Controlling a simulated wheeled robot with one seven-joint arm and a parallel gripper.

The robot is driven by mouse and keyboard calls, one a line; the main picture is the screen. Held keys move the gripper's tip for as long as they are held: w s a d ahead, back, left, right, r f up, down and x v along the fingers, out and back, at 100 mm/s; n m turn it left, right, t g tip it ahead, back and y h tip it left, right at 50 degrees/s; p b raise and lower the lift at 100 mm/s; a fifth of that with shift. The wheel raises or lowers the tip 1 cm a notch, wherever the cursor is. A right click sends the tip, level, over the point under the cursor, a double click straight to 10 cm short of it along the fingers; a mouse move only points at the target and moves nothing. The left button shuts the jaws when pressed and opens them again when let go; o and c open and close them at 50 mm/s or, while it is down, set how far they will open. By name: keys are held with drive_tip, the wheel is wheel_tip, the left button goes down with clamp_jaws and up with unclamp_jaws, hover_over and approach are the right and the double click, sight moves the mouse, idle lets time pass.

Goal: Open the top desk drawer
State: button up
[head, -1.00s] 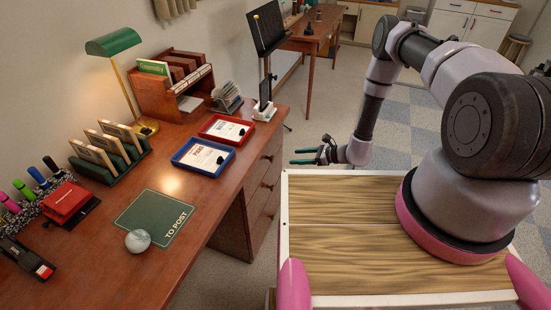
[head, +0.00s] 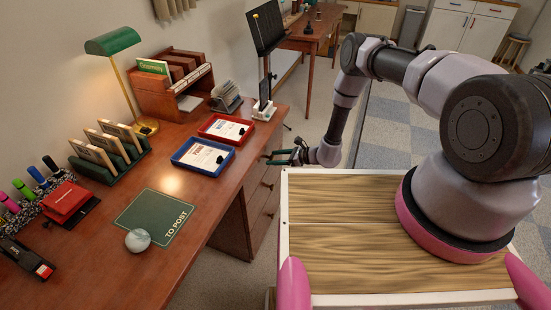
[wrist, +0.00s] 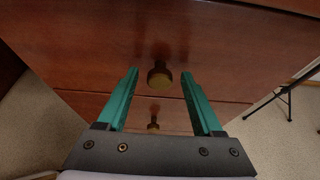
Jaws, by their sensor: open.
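The desk's drawer fronts (head: 262,197) are reddish-brown wood on the desk's right-hand side. In the wrist view a drawer front (wrist: 105,45) fills the upper middle, with a dark brass knob (wrist: 159,78). This knob lies between the fingertips of my gripper (wrist: 160,72), with a gap on both sides. My gripper is open, with two teal fingers pointing at the drawer front. In the head view my gripper (head: 270,157) is beside the upper part of the drawers, and the top drawer's knob cannot be made out there. The drawers look shut.
A lower drawer's knob (wrist: 153,126) shows below in the wrist view. The desktop (head: 185,245) holds a blue tray (head: 190,168), a red tray (head: 243,137) and a green mat (head: 135,217). A thin black stand leg (wrist: 288,90) is at right in the wrist view.

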clamp_jaws()
idle(1.4)
